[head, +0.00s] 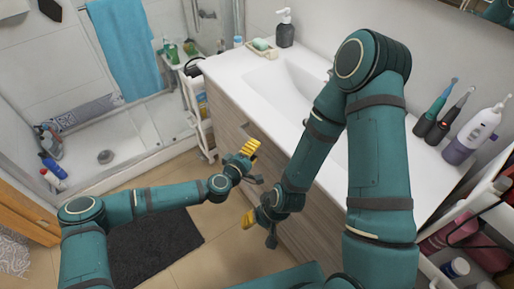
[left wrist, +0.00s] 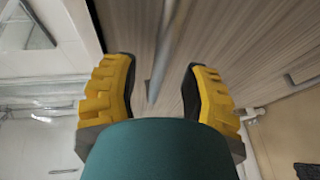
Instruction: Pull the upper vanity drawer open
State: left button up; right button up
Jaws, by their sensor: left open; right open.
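The vanity (head: 226,116) has a wood-grain front under a white countertop. Its upper drawer front (left wrist: 130,20) fills the upper middle of the left wrist view, with a grey bar handle (left wrist: 165,50). My left gripper (head: 250,149) is open at the vanity front. In the left wrist view its yellow fingers (left wrist: 152,92) stand on either side of the handle's end, with visible gaps. I cannot tell how deep the handle sits between them. My right gripper (head: 254,216) is open, lower and nearer to me, beside the vanity front, partly hidden by its own wrist.
A lower handle (left wrist: 302,78) shows at the right of the left wrist view. A white cart (head: 198,118) stands beyond the vanity. A dark mat (head: 155,245) lies on the floor. Toothbrushes and a bottle (head: 478,133) stand on the countertop (head: 240,75).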

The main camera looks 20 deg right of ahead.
pick_arm(q)
jog(key=shift+x, duration=1.35)
pick_arm(e)
jog(key=shift+f, duration=0.15)
pick_arm(q)
jog(key=shift+o, duration=0.2)
grip_shut()
jog(key=shift+a, duration=0.15)
